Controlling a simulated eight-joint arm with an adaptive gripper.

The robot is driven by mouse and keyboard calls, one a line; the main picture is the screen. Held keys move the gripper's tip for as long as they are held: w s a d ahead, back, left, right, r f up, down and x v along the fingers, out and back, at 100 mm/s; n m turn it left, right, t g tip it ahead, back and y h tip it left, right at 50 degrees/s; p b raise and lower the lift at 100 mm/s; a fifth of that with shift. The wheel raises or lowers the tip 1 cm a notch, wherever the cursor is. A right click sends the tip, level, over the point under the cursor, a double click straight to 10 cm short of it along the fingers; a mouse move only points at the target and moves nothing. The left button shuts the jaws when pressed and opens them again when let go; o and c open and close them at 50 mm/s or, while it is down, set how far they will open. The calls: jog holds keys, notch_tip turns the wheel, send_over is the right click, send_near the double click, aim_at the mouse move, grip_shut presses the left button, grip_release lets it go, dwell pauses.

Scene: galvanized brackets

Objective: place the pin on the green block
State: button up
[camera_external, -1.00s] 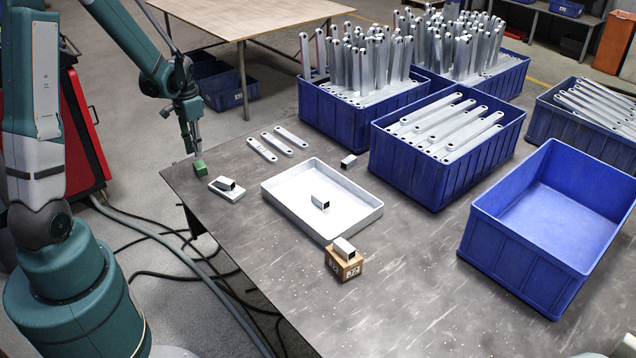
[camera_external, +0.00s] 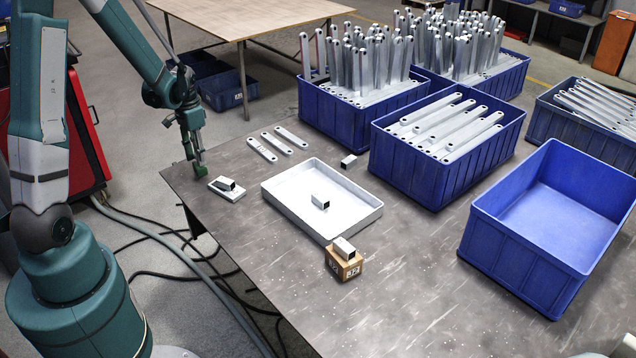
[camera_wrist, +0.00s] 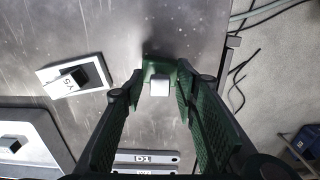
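The green block (camera_external: 200,170) sits at the table's far left corner, below my gripper (camera_external: 197,158) in the external view. In the wrist view the green block (camera_wrist: 156,68) lies past the fingertips. A small pale silver square piece, apparently the pin (camera_wrist: 160,86), appears over the block, between my green fingers. My gripper (camera_wrist: 160,88) looks open, with a narrow gap on each side of the pin. Whether the pin's underside touches the block is hidden. The fingers hide most of the pin in the external view.
A silver tube lies on a white plate (camera_external: 237,195) just right of the block. Another lies in the white tray (camera_external: 371,212), one on a brown block (camera_external: 343,268), one on the table (camera_external: 348,161). Flat brackets (camera_external: 276,144) lie behind. Blue crates (camera_external: 500,268) stand right.

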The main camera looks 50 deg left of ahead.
jog(key=shift+r, duration=0.15)
notch_tip(320, 180, up, 12)
jog(key=p, duration=0.3)
dwell(0.7)
dwell(0.6)
jog(key=s+d+r+t+y, duration=0.1)
jog(key=d+r+t, duration=0.1)
jog(key=d+r, duration=0.6)
jog(key=s+d+r+t, duration=0.1)
jog(key=d+r, duration=0.5)
jog(key=d, duration=0.4)
jog(key=s+d+r+t, duration=0.2)
jog(key=s+d, duration=0.3)
jog(key=d, duration=0.3)
jog(key=s+d+r+t+h, duration=0.1)
jog(key=s+d+r+t, duration=0.1)
jog(key=d, duration=0.6)
jog(key=shift+s+r, duration=0.7)
jog(key=shift+s, duration=0.65)
